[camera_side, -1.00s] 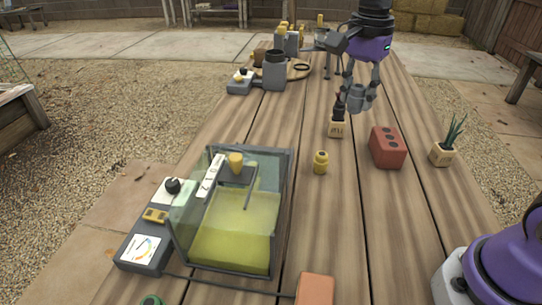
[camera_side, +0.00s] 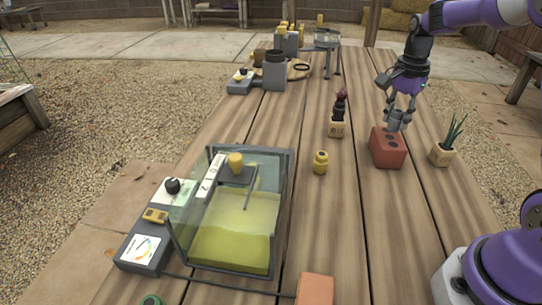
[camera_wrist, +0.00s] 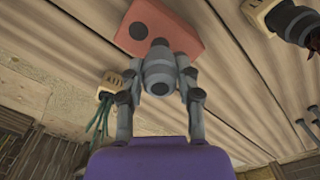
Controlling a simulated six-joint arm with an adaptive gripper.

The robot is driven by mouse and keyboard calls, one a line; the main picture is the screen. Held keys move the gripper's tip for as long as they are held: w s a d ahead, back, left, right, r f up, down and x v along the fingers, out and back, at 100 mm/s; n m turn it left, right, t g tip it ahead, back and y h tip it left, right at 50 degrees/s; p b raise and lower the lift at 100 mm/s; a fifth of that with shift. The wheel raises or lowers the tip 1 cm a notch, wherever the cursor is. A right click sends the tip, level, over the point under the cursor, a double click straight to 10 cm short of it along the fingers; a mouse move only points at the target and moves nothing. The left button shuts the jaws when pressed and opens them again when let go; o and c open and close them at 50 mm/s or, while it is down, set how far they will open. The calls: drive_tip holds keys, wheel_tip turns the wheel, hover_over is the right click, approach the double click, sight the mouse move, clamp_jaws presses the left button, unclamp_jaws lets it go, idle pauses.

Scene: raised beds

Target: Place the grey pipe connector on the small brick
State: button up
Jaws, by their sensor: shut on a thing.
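The grey pipe connector (camera_side: 395,121) is held between the fingers of my gripper (camera_side: 400,108), which is shut on it. In the wrist view the connector (camera_wrist: 160,72) sits between both fingertips (camera_wrist: 160,85). The small red brick with dark holes (camera_side: 387,150) stands on the wooden table. The connector is at the brick's upper back edge in the side view; whether it touches the brick I cannot tell. The brick also shows just beyond the connector in the wrist view (camera_wrist: 178,22).
A potted succulent (camera_side: 444,152) stands right of the brick. A small wooden pot with a dark plant (camera_side: 337,125) and a yellow-topped piece (camera_side: 320,162) stand to its left. A glass tank (camera_side: 272,215) is at front left. An orange block (camera_side: 315,289) lies at the front edge.

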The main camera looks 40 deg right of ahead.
drive_tip(key=shift+f, duration=0.9)
drive_tip(key=shift+f, duration=0.15)
drive_tip(key=o, duration=0.9)
drive_tip(key=shift+o, duration=0.2)
